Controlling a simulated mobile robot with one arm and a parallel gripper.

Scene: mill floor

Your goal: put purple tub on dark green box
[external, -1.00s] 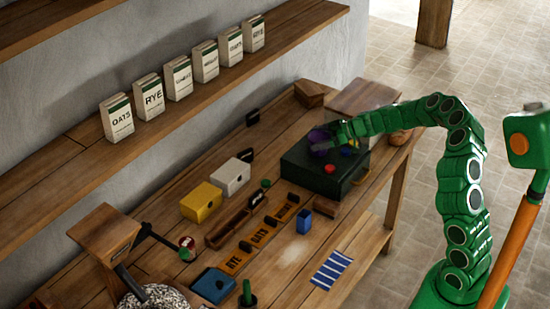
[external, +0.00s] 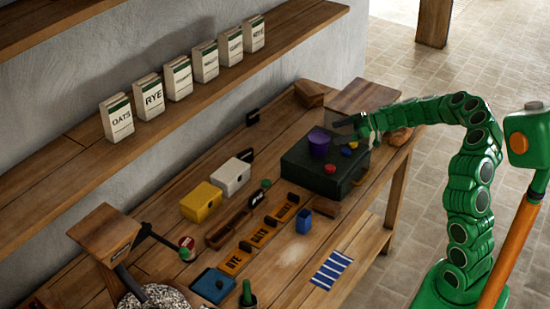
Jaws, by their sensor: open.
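The purple tub (external: 319,142) stands upright on top of the dark green box (external: 305,172), toward the left part of its lid. My gripper (external: 346,126) is open and empty, just to the right of the tub and apart from it, above the back of the box. A red piece (external: 330,169), a blue piece (external: 346,152) and a small yellow piece (external: 353,145) also sit on the box's lid.
A yellow box (external: 201,203), a white box (external: 231,177) and a blue cup (external: 304,221) stand on the bench. A striped blue cloth (external: 331,270) lies at the front edge. Several labelled bags (external: 178,77) line the shelf.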

